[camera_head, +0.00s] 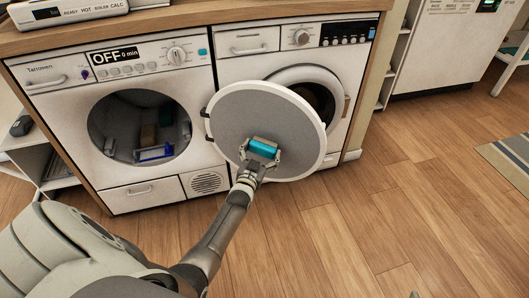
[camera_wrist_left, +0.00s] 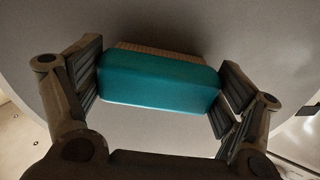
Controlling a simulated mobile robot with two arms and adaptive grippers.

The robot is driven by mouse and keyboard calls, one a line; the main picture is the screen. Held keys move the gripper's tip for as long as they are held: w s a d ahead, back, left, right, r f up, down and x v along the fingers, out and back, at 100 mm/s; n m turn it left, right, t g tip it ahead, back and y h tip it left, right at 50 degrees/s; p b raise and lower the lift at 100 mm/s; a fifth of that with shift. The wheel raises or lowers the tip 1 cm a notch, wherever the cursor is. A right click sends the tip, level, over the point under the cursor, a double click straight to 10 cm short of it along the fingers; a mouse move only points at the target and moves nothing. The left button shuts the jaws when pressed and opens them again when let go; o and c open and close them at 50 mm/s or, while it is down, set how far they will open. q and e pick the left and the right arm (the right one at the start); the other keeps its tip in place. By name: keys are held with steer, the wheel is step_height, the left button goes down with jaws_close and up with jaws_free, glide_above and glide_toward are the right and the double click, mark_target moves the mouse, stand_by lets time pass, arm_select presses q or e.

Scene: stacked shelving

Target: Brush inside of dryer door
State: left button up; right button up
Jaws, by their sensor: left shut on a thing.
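The round grey dryer door (camera_head: 240,106) stands swung open from the left machine (camera_head: 62,104), its inner face toward me. It partly covers the right machine. My left gripper (camera_head: 262,152) is in front of the middle of the door, shut on a teal brush (camera_head: 263,147). In the left wrist view the brush (camera_wrist_left: 160,84) sits crosswise between both fingers (camera_wrist_left: 160,88). Its tan bristles (camera_wrist_left: 160,49) face the door surface (camera_wrist_left: 205,25). I cannot tell for sure whether they touch it. My right gripper is not in view.
The dark drum opening (camera_head: 112,122) of the left machine holds a few items, one of them blue and white. The right machine (camera_head: 243,66) stands close behind the door. A wooden counter (camera_head: 235,12) runs above both. The wood floor (camera_head: 390,200) at right is mostly clear.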

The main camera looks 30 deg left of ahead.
mark_target(252, 151)
arm_select(q)
steer(key=shift+a, duration=0.15)
steer(key=shift+s+a+r, duration=0.1)
steer(key=shift+s+a, duration=0.1)
steer(key=shift+a, duration=0.5)
steer(key=shift+a, duration=0.1)
steer(key=shift+s+a, duration=0.3)
steer(key=shift+a, duration=0.3)
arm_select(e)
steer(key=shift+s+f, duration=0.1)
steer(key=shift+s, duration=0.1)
arm_select(q)
steer(key=shift+d, duration=0.1)
steer(key=shift+w+d, duration=0.25)
steer(key=shift+d, duration=0.45)
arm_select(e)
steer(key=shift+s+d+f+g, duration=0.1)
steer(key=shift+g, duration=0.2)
arm_select(q)
steer(key=shift+d, duration=0.1)
